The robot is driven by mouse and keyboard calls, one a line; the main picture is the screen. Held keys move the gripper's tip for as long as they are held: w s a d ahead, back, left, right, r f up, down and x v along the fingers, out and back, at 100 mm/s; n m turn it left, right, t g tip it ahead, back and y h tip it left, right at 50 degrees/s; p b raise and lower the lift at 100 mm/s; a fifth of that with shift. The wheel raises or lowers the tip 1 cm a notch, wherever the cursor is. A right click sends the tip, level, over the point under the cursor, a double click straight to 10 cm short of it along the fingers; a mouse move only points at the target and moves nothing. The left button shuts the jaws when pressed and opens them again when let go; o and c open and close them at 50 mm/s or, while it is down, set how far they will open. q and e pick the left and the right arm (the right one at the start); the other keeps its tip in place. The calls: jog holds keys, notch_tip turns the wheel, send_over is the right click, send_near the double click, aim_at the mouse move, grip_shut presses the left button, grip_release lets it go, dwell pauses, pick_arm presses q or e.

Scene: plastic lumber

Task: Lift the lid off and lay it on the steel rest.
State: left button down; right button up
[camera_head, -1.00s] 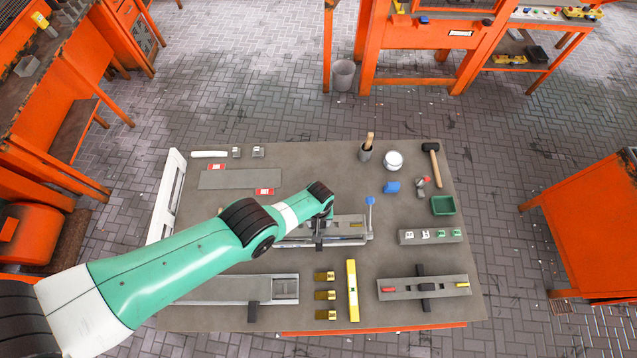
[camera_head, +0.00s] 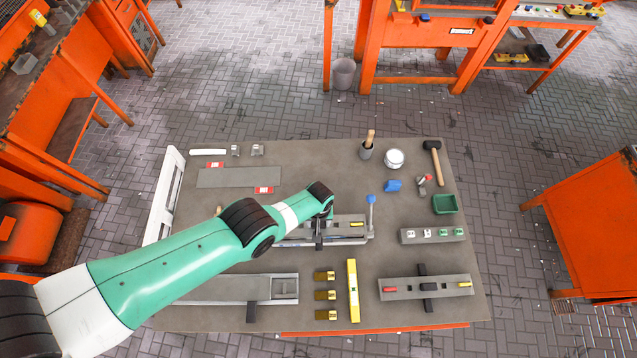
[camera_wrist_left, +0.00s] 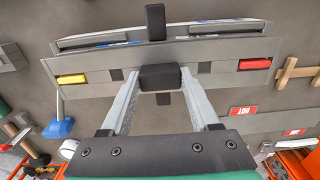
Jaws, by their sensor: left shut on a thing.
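My left gripper (camera_wrist_left: 158,84) is shut on the black block handle (camera_wrist_left: 160,77) of a long grey lid (camera_wrist_left: 110,76). The lid has a yellow mark at its left end and a red one at its right end in the wrist view. It is over or against the grey mould (camera_wrist_left: 215,29), which has a black crossbar (camera_wrist_left: 155,20); I cannot tell how much gap is between them. In the head view the left gripper (camera_head: 320,240) and most of the lid (camera_head: 343,221) are partly hidden by my arm. A flat grey plate (camera_head: 240,177), apparently the steel rest, lies bare at upper left.
Red tags (camera_head: 264,190) lie by the plate. A blue-topped lever (camera_head: 371,200) stands at the mould's right end. Another grey bar with red and yellow ends (camera_head: 400,289) and a yellow level (camera_head: 353,290) are nearer. A white frame (camera_head: 165,195) borders the table's left edge.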

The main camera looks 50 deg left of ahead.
pick_arm(q)
jog(key=shift+f+b, duration=0.75)
jog(key=shift+c, duration=0.2)
grip_release()
jog(key=shift+o, duration=0.2)
jog(key=shift+r, duration=0.1)
notch_tip(320, 180, up, 7)
jog(key=p, duration=0.7)
dwell(0.3)
